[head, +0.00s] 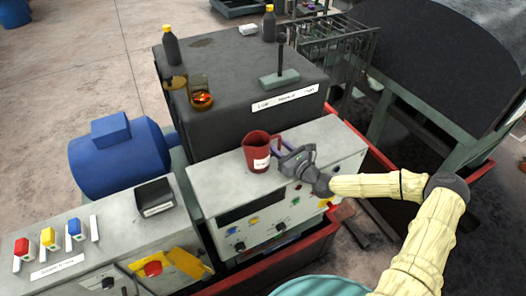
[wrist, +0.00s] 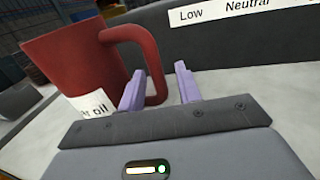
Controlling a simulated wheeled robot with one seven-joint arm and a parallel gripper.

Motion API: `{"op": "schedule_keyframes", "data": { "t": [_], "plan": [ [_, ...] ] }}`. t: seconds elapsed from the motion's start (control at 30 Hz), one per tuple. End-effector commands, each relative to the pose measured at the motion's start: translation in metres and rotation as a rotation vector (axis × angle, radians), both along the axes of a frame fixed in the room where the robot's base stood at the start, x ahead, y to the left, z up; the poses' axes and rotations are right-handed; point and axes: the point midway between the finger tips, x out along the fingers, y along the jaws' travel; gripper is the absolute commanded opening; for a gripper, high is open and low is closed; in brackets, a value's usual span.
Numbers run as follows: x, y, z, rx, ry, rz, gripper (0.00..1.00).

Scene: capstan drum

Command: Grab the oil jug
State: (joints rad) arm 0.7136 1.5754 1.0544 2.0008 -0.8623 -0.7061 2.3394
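The oil jug (head: 256,147) is a red pitcher with a white label, upright on the grey top of the control cabinet (head: 215,186). In the wrist view the jug (wrist: 75,60) fills the left side, and its label partly reads "oil". Its handle faces my gripper. My gripper (head: 280,147) is just right of the jug. Its two purple fingers (wrist: 160,72) are open, one on each side of the handle's outer bar in the picture. I see gaps between fingers and handle; I cannot tell how deep the handle sits between them.
A dark block (head: 240,85) with a "Low Neutral" label rises behind the jug. On it stand dark bottles, an amber glass container (head: 201,97) and a lever (head: 281,62). A blue motor (head: 118,157) and a switch panel (head: 55,250) are at left.

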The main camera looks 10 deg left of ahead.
Motion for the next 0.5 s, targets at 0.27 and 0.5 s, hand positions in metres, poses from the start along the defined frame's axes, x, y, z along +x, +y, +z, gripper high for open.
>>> {"op": "schedule_keyframes", "data": {
  "t": [0.27,0.5],
  "plan": [
    [0.0000,-0.0001,0.0003,0.000,0.000,0.000,0.22],
    [0.0000,-0.0001,0.0004,0.000,0.000,0.000,0.00]
  ]
}}
